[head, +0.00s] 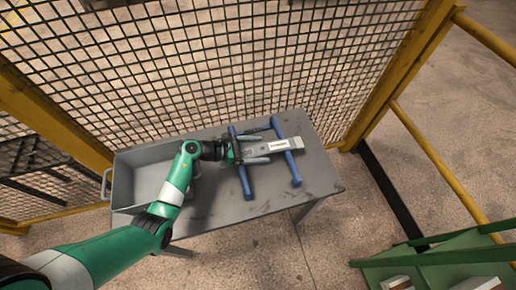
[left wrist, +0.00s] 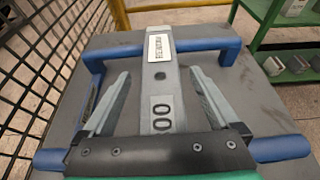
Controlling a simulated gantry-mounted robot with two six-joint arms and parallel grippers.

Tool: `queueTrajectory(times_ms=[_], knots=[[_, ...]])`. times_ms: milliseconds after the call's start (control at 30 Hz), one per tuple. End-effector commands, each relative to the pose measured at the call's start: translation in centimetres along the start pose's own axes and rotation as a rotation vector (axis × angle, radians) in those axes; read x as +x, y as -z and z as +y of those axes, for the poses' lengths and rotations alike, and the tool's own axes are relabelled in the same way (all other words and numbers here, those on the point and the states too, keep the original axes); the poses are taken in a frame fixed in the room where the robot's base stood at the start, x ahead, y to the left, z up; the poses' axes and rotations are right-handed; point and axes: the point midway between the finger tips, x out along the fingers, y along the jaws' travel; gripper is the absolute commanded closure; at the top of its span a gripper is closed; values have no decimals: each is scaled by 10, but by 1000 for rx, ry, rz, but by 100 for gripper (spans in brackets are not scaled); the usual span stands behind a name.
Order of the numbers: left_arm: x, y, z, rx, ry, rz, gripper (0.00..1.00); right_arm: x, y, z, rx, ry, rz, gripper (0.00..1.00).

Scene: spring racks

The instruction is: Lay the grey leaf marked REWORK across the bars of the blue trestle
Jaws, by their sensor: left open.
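The grey leaf (head: 290,144) has a white label reading REWORK and lies across both bars of the blue trestle (head: 294,172) on the table. In the left wrist view the leaf (left wrist: 160,85) runs away from me, over the far blue bar (left wrist: 110,52), with large dark digits on its near part. My left gripper (head: 267,147) is over the near bar, its fingers open, one on each side of the leaf with gaps between. The leaf's near end is hidden under the gripper body. My right gripper is not in view.
The trestle stands on a grey table (head: 215,215). A grey open bin (head: 122,180) stands at the table's left end. A wire mesh fence (head: 220,70) with yellow posts rises behind the table. A green shelf (head: 440,258) stands at lower right. The table's front is clear.

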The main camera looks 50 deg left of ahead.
Motion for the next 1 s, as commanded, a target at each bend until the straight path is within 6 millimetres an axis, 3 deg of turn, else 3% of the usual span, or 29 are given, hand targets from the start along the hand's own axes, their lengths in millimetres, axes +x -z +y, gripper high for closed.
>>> queueTrajectory(times_ms=[133, 233, 500, 633, 767, 1000], knots=[[-4, 1, 0, -3, 1, 4, 5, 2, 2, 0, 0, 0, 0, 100], [-19, -1, 1, -2, -2, 3, 5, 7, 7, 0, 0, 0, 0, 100], [-82, -2, 1, -3, -5, 1, 5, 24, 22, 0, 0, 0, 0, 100], [-105, -1, 1, -2, -3, 1, 5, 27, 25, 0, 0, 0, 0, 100], [-115, 0, 0, -1, -1, 0, 5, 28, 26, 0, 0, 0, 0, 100], [-116, 0, 0, 0, 0, 0, 5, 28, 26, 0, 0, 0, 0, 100]])
